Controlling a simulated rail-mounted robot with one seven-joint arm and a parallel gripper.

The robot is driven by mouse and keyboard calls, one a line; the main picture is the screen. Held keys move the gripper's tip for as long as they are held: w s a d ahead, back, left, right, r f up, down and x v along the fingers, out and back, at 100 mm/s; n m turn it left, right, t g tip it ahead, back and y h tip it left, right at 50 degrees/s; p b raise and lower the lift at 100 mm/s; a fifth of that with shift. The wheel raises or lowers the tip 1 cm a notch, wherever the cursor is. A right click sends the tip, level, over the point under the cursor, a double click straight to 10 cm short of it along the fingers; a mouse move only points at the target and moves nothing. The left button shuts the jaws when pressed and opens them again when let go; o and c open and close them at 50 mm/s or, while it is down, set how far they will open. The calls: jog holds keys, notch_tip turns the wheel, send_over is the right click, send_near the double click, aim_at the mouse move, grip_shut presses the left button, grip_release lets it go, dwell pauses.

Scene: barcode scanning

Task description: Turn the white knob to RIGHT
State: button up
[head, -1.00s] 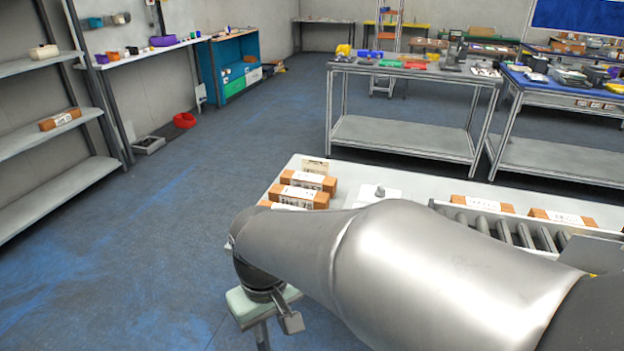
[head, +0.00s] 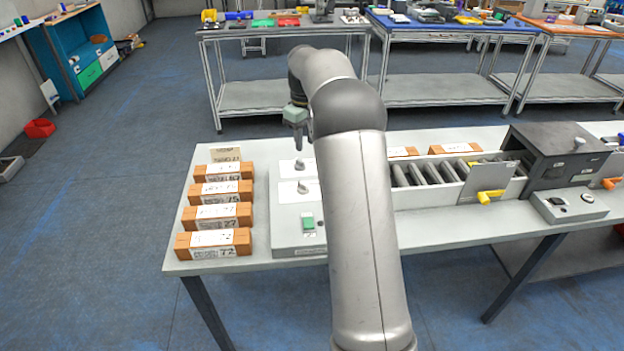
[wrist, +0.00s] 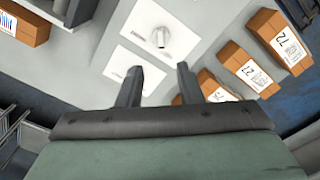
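A control panel (head: 285,225) on the table carries two white plates, each with a small pale grey-white knob. One is the far knob (head: 299,166), the other the near knob (head: 303,188); I cannot tell which is the task's white knob, and the lettering is too small to read. My gripper (head: 297,128) hangs above the far end of the panel, apart from both knobs. In the wrist view my gripper (wrist: 160,76) has its two fingers spread and nothing between them. The near knob (wrist: 161,37) shows beyond the fingers; the far knob is mostly hidden by the left finger.
Several orange-brown boxes with white labels (head: 222,214) stand in a row left of the panel. A green button (head: 308,222) sits at the panel's near end. A roller conveyor (head: 432,172) and a dark scanner box (head: 556,153) are to the right, with yellow handles (head: 490,196).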

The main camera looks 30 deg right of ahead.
aim_at(306, 185)
notch_tip(306, 185, down, 15)
jog(key=shift+f+p, duration=0.2)
jog(key=shift+p, duration=0.7)
grip_shut()
